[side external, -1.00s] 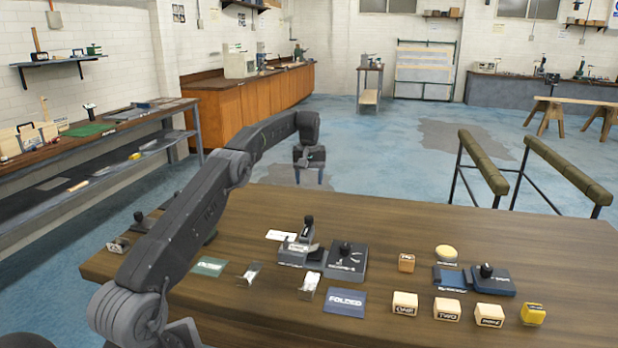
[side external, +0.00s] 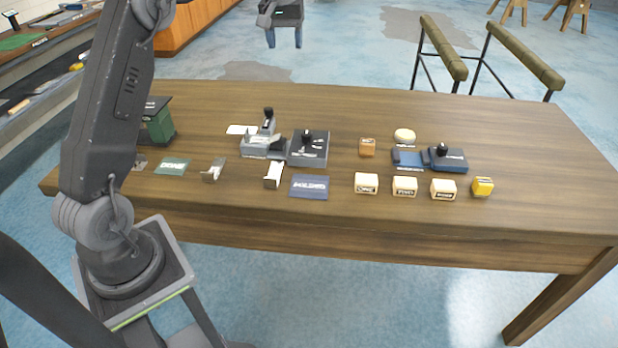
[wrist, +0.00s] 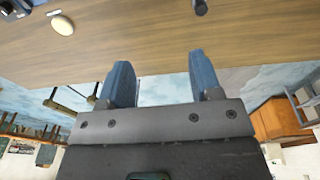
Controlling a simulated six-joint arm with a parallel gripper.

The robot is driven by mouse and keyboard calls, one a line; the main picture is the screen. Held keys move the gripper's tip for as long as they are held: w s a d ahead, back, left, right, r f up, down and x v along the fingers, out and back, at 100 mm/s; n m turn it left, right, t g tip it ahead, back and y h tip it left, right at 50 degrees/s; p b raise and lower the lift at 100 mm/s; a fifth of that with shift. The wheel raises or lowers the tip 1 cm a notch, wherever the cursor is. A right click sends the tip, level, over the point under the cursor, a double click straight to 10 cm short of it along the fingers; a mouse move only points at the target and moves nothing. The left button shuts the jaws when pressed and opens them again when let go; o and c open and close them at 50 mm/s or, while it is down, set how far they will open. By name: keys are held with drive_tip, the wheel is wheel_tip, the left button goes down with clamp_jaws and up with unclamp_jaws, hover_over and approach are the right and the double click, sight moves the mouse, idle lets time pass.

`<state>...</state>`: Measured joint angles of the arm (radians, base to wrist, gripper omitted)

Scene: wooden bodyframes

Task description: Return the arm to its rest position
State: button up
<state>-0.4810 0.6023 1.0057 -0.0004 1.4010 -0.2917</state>
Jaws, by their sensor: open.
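My gripper (side external: 284,38) hangs at the top of the side external view, beyond the far edge of the table and above the floor. Its two blue fingers point down, stand apart and hold nothing. In the wrist view the two blue fingers (wrist: 160,80) are also apart, with only table edge and floor between them. My arm rises at the left of the side external view, and its upper part runs out of the picture at the top.
The wooden table (side external: 420,225) carries a green box (side external: 158,125), dark devices (side external: 308,148), a dark blue card (side external: 309,187), several lettered blocks (side external: 405,187), a yellow block (side external: 482,187) and a round pale piece (side external: 405,135). Two padded rails (side external: 443,47) stand behind the table.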

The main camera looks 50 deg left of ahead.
drive_tip(key=s+d+r+m+t, duration=0.1)
drive_tip(key=s+d+r+m, duration=0.15)
drive_tip(key=s+d, duration=0.45)
drive_tip(key=s+d+r+m+t, duration=0.15)
drive_tip(key=s+d+r, duration=0.3)
drive_tip(key=d, duration=0.45)
drive_tip(key=s+d+f+m+t, duration=0.1)
drive_tip(key=s+d+f, duration=0.3)
drive_tip(key=s, duration=0.5)
drive_tip(key=s+d+f+m, duration=0.3)
drive_tip(key=s+d+f, duration=0.2)
drive_tip(key=s, duration=0.5)
drive_tip(key=shift+d+m+t+h, duration=0.35)
drive_tip(key=shift+d+m+h, duration=0.05)
drive_tip(key=shift+d, duration=0.05)
